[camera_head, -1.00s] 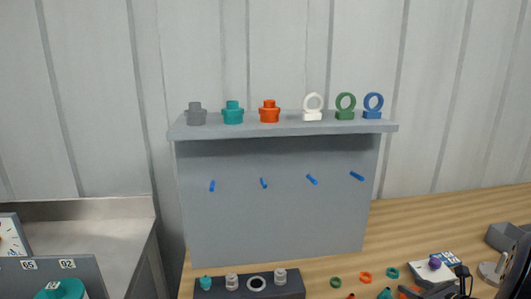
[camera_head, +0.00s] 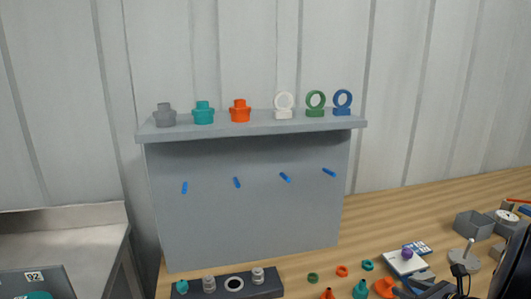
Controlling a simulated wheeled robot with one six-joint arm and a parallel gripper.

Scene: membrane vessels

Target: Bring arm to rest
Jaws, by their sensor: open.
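My dark arm (camera_head: 515,268) shows at the lower right edge. What appears to be my gripper (camera_head: 459,279) is beside it, low in the picture, small and partly cut off by the bottom edge. It is open, and I see nothing held in it. It shows in front of the wooden worktop (camera_head: 400,220), apart from the grey shelf unit.
The grey shelf unit (camera_head: 245,220) carries grey, teal and orange plugs and white, green and blue rings, with blue pegs below. A dark block (camera_head: 217,287) stands before it. Small parts, a purple-knobbed white device (camera_head: 402,264) and a grey bin (camera_head: 473,225) lie right.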

